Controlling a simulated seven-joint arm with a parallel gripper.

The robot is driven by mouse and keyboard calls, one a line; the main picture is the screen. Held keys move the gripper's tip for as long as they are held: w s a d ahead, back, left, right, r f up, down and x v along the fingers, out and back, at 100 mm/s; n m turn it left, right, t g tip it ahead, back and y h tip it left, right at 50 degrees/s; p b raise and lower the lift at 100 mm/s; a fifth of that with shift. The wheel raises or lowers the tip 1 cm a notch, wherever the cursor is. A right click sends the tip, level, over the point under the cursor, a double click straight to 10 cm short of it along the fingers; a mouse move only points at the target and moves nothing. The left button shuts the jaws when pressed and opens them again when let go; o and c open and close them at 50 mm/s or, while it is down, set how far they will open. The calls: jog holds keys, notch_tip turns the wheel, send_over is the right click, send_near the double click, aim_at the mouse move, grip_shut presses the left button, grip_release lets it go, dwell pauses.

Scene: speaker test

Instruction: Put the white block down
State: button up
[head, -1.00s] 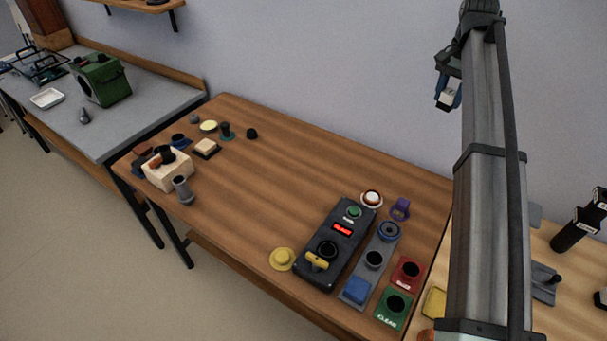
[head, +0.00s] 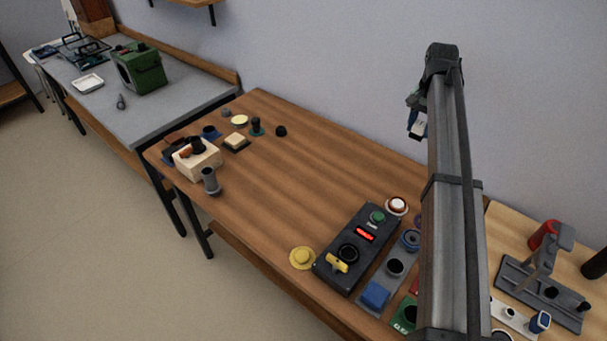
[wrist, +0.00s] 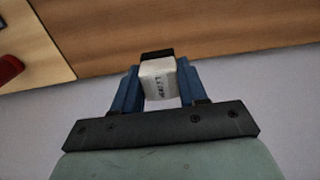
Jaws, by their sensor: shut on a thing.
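The white block (wrist: 158,80) is held between the two blue fingers of my gripper (wrist: 157,88) in the wrist view. It has dark markings on its face and a black part at its far end. In the head view my gripper (head: 415,118) is small and high at the upper right, in front of the wall, with the white block (head: 419,127) at its tip. The block is in the air, with no surface visibly touching it.
A wooden table (head: 290,180) has a clear middle. A lighter table at the right holds a grey fixture (head: 538,292).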

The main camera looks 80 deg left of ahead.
aim_at(417, 138)
notch_tip(417, 138, down, 16)
jog(key=shift+f, duration=0.2)
dwell(0.7)
jog(key=shift+f, duration=0.15)
jog(key=o, duration=1.1)
jog(key=shift+c, duration=0.2)
notch_tip(417, 138, up, 12)
jog(key=shift+r, duration=0.2)
jog(key=shift+o, duration=0.2)
